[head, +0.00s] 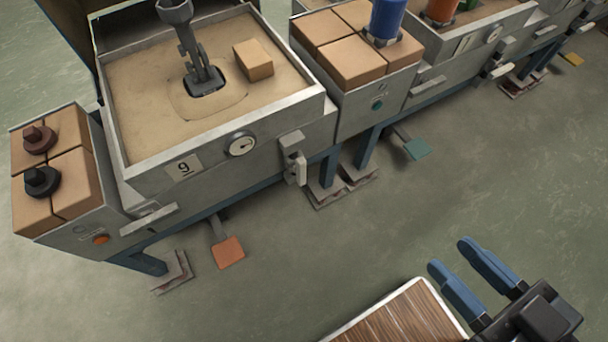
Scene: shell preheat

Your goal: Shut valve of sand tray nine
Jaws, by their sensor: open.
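Sand tray nine (154,153) is a grey metal box of sand at the upper left, with a "9" plate (183,168) on its front. A pale lever (301,169), apparently the valve handle, hangs roughly upright from a small block (292,142) at the front's right end. Whether that means open or shut I cannot tell. My gripper (452,255) has blue fingers spread apart and empty. It is at the lower right, well apart from the lever.
A round gauge (241,144) and a bar handle (148,219) are on the tray's front. An orange pedal (229,252) sticks out below. A slatted wooden surface (400,318) is at the bottom, beside my gripper. Clear floor (370,225) lies between my gripper and the tray.

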